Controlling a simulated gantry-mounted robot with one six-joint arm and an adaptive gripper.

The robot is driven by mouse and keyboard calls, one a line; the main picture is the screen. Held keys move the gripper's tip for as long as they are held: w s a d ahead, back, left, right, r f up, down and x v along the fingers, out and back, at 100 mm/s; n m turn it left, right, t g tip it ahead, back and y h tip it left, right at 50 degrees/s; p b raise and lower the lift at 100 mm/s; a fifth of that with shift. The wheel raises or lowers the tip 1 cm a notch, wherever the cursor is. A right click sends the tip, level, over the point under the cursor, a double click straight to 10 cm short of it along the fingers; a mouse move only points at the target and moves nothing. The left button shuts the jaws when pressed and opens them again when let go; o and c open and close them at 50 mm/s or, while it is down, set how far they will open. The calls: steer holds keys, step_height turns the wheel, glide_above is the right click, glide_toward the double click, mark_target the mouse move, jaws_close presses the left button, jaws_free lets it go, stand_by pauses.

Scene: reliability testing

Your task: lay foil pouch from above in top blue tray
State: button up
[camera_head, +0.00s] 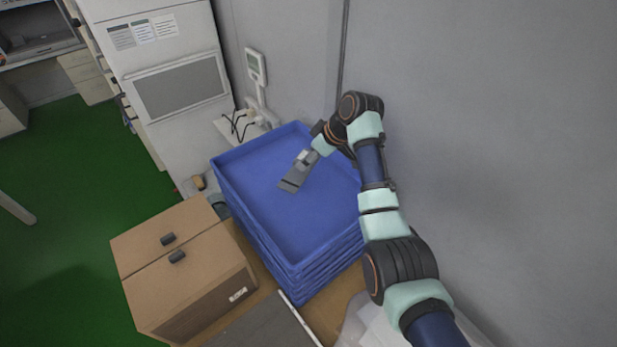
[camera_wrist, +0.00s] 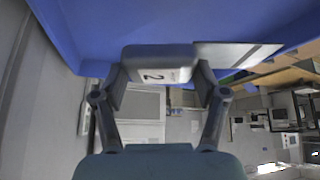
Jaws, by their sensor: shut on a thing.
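The foil pouch (camera_head: 293,180) is a flat grey piece with a pale label near its held end. My gripper (camera_head: 308,157) is shut on that end, over the inside of the top blue tray (camera_head: 252,224). The pouch slants down toward the left, and I cannot tell whether its lower end touches the tray floor.
The blue tray tops a stack of several trays. A closed cardboard box (camera_head: 185,262) with two small dark items on it stands to the left. A wall-side device (camera_head: 255,68) with cables stands behind the stack. A grey wall is close on the right. The tray floor looks empty.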

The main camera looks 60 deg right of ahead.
mark_target(310, 184)
step_height(310, 184, down, 8)
steer(key=shift+f, duration=0.2)
stand_by(0.3)
steer(key=o, duration=1.1)
steer(key=shift+f, duration=0.1)
steer(key=d+v, duration=0.1)
steer(key=v, duration=1.1)
steer(key=shift+a+p, duration=0.3)
steer(key=shift+a, duration=0.1)
